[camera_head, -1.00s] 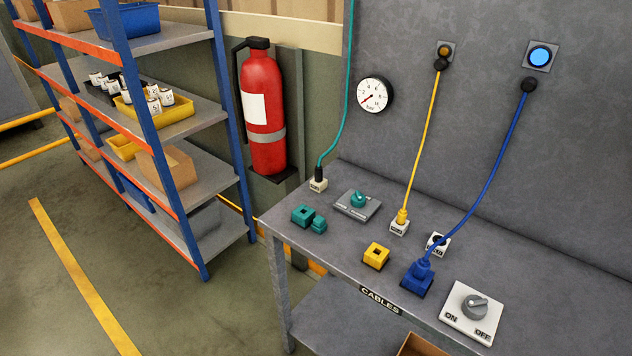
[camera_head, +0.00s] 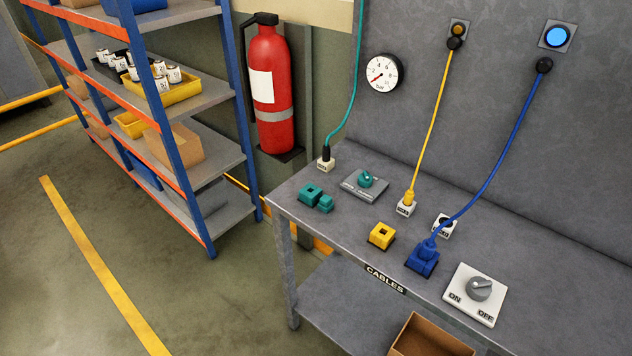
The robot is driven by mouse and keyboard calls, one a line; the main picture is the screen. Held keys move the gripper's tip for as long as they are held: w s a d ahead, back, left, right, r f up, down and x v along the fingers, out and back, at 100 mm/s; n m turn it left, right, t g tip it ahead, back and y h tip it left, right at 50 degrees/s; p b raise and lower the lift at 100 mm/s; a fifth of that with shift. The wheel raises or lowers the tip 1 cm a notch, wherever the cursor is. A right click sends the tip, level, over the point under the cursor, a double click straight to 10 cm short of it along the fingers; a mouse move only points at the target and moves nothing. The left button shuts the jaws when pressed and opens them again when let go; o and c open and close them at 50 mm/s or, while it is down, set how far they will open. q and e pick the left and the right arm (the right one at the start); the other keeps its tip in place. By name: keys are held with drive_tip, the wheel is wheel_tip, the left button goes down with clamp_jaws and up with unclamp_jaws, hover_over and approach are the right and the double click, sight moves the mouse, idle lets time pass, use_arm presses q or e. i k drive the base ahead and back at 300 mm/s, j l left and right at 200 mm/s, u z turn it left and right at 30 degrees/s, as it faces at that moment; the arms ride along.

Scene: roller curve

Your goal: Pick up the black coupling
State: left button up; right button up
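I cannot pick out a black coupling for certain. Black parts in view are the round plug (camera_head: 543,65) under the blue-lit panel fitting, the plug (camera_head: 454,43) at the top of the yellow cable, and the plug (camera_head: 326,153) at the lower end of the teal cable. A black tray (camera_head: 97,70) with small white-and-black cylinders sits on the shelf; its contents are too small to identify. Neither of my grippers is in view.
The grey bench (camera_head: 330,232) holds teal, yellow and blue sockets, a teal knob plate (camera_head: 365,184) and an ON/OFF switch (camera_head: 474,292). An open cardboard box (camera_head: 432,336) is below. A fire extinguisher (camera_head: 268,85) stands beside the shelf rack (camera_head: 187,165). The left floor is clear.

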sight(326, 151)
drive_tip(key=i+j, duration=0.2)
drive_tip(key=j, duration=0.2)
drive_tip(key=i+j, duration=0.25)
drive_tip(key=j, duration=0.15)
drive_tip(key=i+j, duration=0.2)
drive_tip(key=j, duration=0.15)
